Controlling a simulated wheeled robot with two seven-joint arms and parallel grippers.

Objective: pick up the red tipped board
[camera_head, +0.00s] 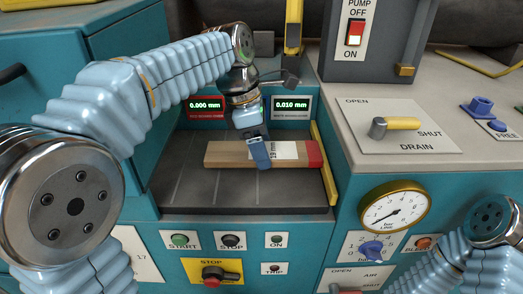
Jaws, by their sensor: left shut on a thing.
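The red tipped board (225,154) is a light wooden plank with a white label and a red right end. It lies lengthwise across the dark tray (187,185) in the middle of the view; whether it touches the tray floor is hard to tell. The gripper hides part of the board. My right arm shows at the lower right, but its gripper is not visible.
Two small green displays (206,104) stand behind the tray. A yellow strip (325,163) edges the tray's right side. At right are the drain lever (400,123), a blue knob labelled FREE (480,107) and a round gauge (395,210). Push buttons (179,240) line the front panel.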

